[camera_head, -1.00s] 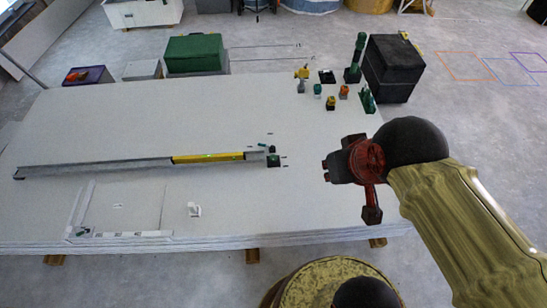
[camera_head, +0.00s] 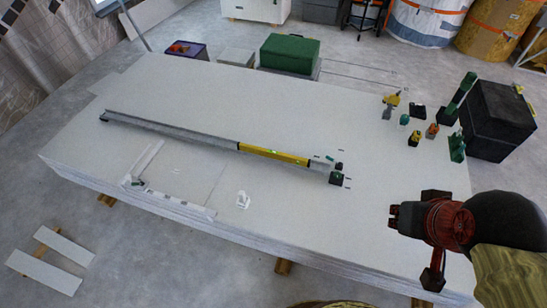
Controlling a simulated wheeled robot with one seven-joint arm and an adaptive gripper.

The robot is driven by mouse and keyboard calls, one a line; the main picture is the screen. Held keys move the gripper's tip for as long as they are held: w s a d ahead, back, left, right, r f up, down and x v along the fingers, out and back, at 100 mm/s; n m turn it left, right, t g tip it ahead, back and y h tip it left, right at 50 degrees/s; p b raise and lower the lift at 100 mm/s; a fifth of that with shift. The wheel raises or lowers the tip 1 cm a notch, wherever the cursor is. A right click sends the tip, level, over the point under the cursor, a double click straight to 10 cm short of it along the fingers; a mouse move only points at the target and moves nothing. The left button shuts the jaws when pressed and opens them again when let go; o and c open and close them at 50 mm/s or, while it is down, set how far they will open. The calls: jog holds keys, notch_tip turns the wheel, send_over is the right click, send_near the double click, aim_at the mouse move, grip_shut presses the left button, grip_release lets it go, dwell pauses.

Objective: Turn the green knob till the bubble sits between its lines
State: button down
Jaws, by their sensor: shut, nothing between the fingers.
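A long grey rail (camera_head: 165,130) lies across the white panel stack (camera_head: 330,120). A yellow spirit level (camera_head: 262,151) sits on its right part, with a small bright green vial (camera_head: 273,152). The bubble and its lines are too small to tell. At the rail's right end is a small dark green block (camera_head: 336,179), with a small dark piece just above it; I cannot tell which part is the knob. My gripper (camera_head: 392,216) is shut and empty, pointing left over the right part of the panel. It is apart from the rail end, to its right and nearer me.
Several small coloured pieces (camera_head: 414,138) and a tall green post (camera_head: 461,90) stand at the panel's back right, near a black box (camera_head: 497,118). A small white piece (camera_head: 243,200) lies before the rail. The panel between rail end and gripper looks clear.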

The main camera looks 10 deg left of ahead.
jog(key=c, duration=2.3)
grip_release()
jog(key=shift+c, duration=0.2)
